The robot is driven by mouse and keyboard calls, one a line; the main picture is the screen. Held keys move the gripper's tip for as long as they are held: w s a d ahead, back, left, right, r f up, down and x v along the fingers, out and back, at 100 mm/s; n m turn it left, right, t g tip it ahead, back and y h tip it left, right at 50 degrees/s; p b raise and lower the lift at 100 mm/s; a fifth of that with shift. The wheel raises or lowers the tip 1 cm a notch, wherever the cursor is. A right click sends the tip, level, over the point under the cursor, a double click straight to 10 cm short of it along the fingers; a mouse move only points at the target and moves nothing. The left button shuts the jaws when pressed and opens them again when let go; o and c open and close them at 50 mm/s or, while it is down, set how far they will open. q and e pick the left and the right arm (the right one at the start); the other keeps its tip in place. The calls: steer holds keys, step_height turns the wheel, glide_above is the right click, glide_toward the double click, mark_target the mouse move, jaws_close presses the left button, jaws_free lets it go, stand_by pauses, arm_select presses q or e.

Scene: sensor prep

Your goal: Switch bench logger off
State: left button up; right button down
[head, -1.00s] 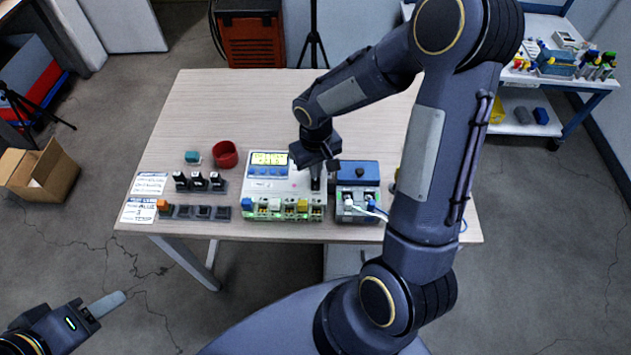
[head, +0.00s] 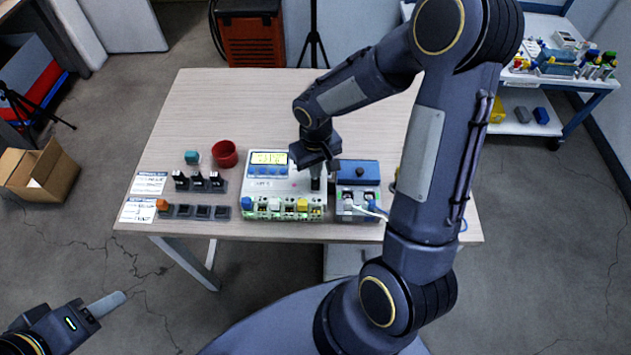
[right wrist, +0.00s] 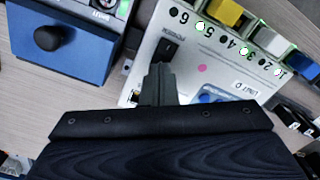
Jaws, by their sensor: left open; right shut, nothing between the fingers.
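The bench logger (head: 268,185) is a white box with a lit yellow display, standing near the front middle of the table. My right gripper (head: 316,183) points down over its right side, shut and empty. In the right wrist view, the shut fingertips (right wrist: 158,78) are at the logger's face (right wrist: 205,75), right beside a black rocker switch (right wrist: 166,50) with small lettering. Whether they touch the switch, I cannot tell. The switch is hidden by the gripper in the head view. My left gripper (head: 104,304) is open and empty, low at the left, away from the table.
A blue-topped device (head: 358,172) with a dark knob stands close to the logger's right. Black blocks (head: 198,181), a tray with an orange block (head: 163,204), a red cup (head: 224,153) and printed cards (head: 137,210) lie to the left. The table's back (head: 230,100) is clear.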

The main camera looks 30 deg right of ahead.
steer(key=shift+f+b, duration=0.65)
steer(key=shift+f, duration=0.1)
steer(key=shift+r, duration=0.1)
steer(key=shift+r+p, duration=2.55)
steer(key=shift+r, duration=0.95)
steer(key=s+a+r+t+y, duration=0.2)
steer(key=s+r, duration=0.5)
steer(key=s, duration=0.1)
steer(key=s+a+r+m+t+y, duration=0.1)
steer(key=s+a+r+t, duration=0.1)
steer(key=s+r, duration=0.6)
steer(key=shift+s+r+t+y, duration=0.15)
steer(key=shift+s+t+y, duration=0.3)
steer(key=shift+t, duration=0.35)
